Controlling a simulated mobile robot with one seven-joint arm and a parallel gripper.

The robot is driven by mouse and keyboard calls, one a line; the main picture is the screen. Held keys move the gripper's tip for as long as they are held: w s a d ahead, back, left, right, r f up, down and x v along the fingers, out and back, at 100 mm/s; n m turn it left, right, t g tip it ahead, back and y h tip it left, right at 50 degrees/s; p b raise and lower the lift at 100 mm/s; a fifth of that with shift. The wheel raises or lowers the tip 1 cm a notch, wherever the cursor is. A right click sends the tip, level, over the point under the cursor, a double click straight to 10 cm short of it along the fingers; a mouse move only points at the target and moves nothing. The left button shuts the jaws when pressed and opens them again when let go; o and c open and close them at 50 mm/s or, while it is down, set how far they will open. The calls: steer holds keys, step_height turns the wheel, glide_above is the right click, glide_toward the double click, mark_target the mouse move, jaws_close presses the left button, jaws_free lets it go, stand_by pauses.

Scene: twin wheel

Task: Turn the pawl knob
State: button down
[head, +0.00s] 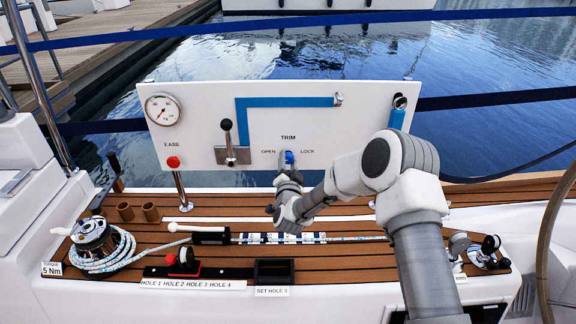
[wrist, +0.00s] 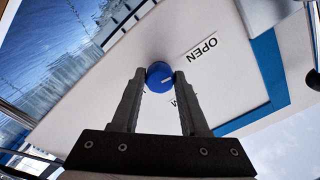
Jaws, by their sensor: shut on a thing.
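The blue pawl knob (wrist: 160,77) is on the white panel (head: 205,105), between the OPEN and LOCK labels under the word TRIM. In the head view the knob (head: 289,157) is partly hidden by my gripper (head: 287,170). In the wrist view my gripper (wrist: 159,84) has its two dark fingers on either side of the knob, shut on it. A short white mark on the knob's face points towards the OPEN label (wrist: 201,50). The LOCK label (head: 307,153) shows in the head view.
A lever (head: 228,140), a red button (head: 173,162) and a gauge (head: 163,110) are on the panel's left. A winch with rope (head: 95,240), a black tray (head: 274,271) and a rope clutch (head: 210,236) are on the deck below. A steering wheel rim (head: 548,235) is at right.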

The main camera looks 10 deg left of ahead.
steer(key=shift+n+b, duration=0.35)
steer(key=shift+n, duration=0.65)
steer(key=shift+c, duration=2.1)
jaws_free()
steer(key=p+v, duration=0.2)
steer(key=v, duration=1.5)
steer(key=shift+s+d+p, duration=0.15)
steer(key=shift+s+p, duration=0.05)
steer(key=shift+p, duration=0.15)
